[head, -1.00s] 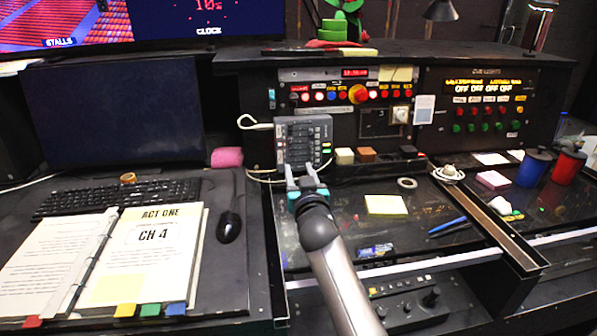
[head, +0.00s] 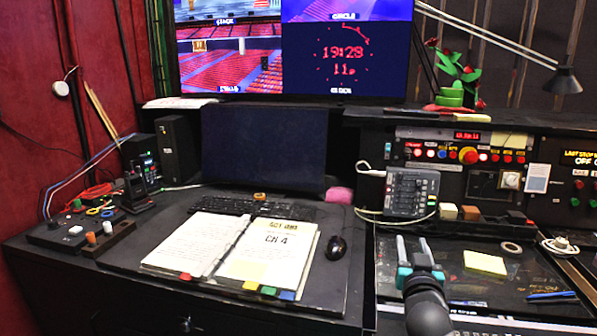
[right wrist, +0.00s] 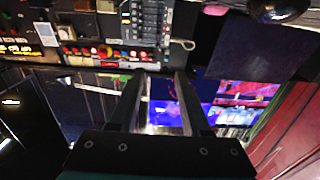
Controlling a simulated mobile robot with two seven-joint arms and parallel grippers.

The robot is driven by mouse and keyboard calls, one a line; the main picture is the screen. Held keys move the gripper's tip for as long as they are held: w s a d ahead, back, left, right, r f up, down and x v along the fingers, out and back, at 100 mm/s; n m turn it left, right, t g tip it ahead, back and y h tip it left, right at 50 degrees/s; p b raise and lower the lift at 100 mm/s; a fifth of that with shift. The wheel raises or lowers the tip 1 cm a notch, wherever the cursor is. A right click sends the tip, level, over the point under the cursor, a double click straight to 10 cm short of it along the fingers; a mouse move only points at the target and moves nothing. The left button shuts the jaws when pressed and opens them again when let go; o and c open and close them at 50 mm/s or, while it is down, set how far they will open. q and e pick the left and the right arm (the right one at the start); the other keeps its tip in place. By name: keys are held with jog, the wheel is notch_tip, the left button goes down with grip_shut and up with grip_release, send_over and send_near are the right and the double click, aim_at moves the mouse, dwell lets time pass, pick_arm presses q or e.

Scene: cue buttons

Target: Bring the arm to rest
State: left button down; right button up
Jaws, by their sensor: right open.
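My right gripper (head: 413,241) is open and empty above the black desk, at the lower right of the head view. Its two grey fingers point away from me, towards the button panel. The grey keypad unit (head: 411,193) stands beyond the fingertips, with a clear gap between them in the picture. In the right wrist view the two dark fingers of my gripper (right wrist: 160,76) stand apart with nothing between them. The keypad (right wrist: 152,22) shows there at the top, rotated. My left gripper is not in view.
An open binder (head: 263,250) marked CH 4, a keyboard (head: 240,206) and a mouse (head: 336,247) lie left of my right arm. A yellow note pad (head: 485,262) and a tape roll (head: 511,247) lie to its right. A dark monitor (head: 262,150) stands behind the keyboard.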

jog(key=s+a+f+n+g, duration=0.15)
jog(key=s+f+g, duration=0.55)
jog(key=s+f, duration=0.8)
jog(key=s+a+f+n+g+y, duration=0.2)
jog(key=s+a+g, duration=0.2)
jog(key=s, duration=0.9)
jog(key=s+a+f+n+g+y, duration=0.1)
jog(key=s+a+g+y, duration=0.15)
jog(key=s, duration=0.95)
notch_tip(320, 180, down, 22)
jog(key=s+g, duration=0.1)
jog(key=g, duration=0.1)
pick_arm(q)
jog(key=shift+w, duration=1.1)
pick_arm(e)
jog(key=s+d+f+g, duration=0.1)
jog(key=s+d+f, duration=0.1)
jog(key=s+f, duration=1.2)
jog(key=shift+s+f, duration=0.15)
jog(key=shift+s, duration=0.95)
jog(key=shift+d+n+h, duration=0.1)
jog(key=shift+n+h, duration=0.15)
